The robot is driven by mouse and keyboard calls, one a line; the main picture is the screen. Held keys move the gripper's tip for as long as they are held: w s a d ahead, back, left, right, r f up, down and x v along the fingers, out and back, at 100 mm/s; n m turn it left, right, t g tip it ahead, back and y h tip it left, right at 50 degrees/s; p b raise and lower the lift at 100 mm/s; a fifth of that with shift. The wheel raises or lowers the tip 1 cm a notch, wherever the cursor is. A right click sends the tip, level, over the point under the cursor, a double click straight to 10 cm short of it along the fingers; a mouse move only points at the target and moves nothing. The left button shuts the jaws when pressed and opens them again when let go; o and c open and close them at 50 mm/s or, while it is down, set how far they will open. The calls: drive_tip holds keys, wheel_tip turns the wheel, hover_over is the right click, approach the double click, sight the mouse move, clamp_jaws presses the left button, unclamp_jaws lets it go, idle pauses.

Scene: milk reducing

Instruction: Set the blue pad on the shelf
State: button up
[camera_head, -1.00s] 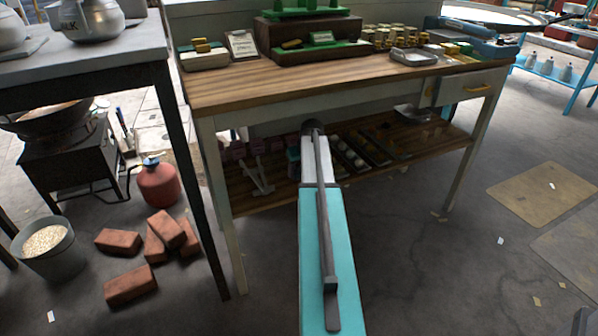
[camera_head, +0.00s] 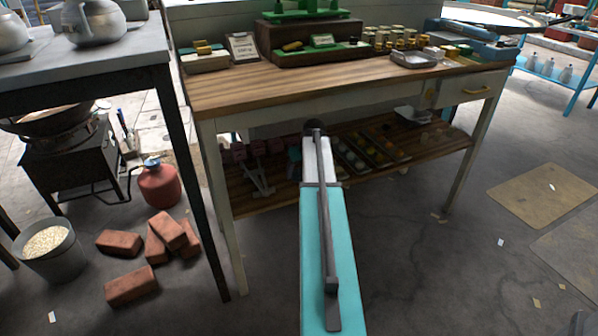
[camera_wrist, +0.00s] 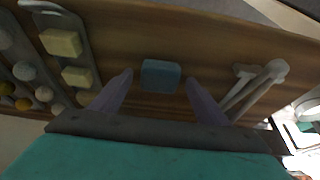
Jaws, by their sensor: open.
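The blue pad (camera_wrist: 160,76) is a small block lying on the brown wooden shelf (camera_wrist: 210,35) in the wrist view. My gripper (camera_wrist: 159,79) is open, with one purple-grey finger on each side of the pad. A gap shows between the pad and each finger. In the head view, the lower shelf (camera_head: 436,142) runs under the workbench. My arm reaches in under the bench top there, and my gripper and the pad cannot be made out.
White rods (camera_wrist: 256,86) lie right of the pad. A holder with pale yellow blocks (camera_wrist: 61,43) and a tray of round pieces (camera_wrist: 24,71) lie left. The bench top (camera_head: 330,84) is above my arm. Bricks (camera_head: 130,284) and a red bottle (camera_head: 159,184) stand on the floor left.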

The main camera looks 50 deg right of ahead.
drive_tip(key=s+a+p, duration=0.1)
drive_tip(key=s+a, duration=0.3)
drive_tip(key=s, duration=0.6)
drive_tip(key=shift+s+a, duration=0.2)
drive_tip(key=shift+s, duration=0.2)
drive_tip(key=shift+f, duration=0.1)
idle(0.6)
drive_tip(key=a+f+n+g+y, duration=0.1)
drive_tip(key=a+f+g+y, duration=0.1)
drive_tip(key=a+f, duration=1.1)
drive_tip(key=a+f+n+g+y, duration=0.1)
drive_tip(key=a+f+g, duration=0.1)
drive_tip(key=a+f, duration=1.05)
drive_tip(key=s+a+f+g, duration=0.1)
drive_tip(key=s+a+f, duration=0.2)
drive_tip(key=s+a, duration=0.4)
drive_tip(key=s+a+f+n+g, duration=0.1)
drive_tip(key=s+a+f+g, duration=0.1)
drive_tip(key=s+a+f, duration=0.2)
drive_tip(key=s+a+f+n+g+h, duration=0.1)
drive_tip(key=s+a+f+g, duration=0.1)
drive_tip(key=s+a, duration=0.8)
drive_tip(key=a+f, duration=0.1)
drive_tip(key=a, duration=0.3)
drive_tip(key=shift+f, duration=0.25)
drive_tip(key=shift+r+p, duration=0.1)
drive_tip(key=shift+p, duration=0.2)
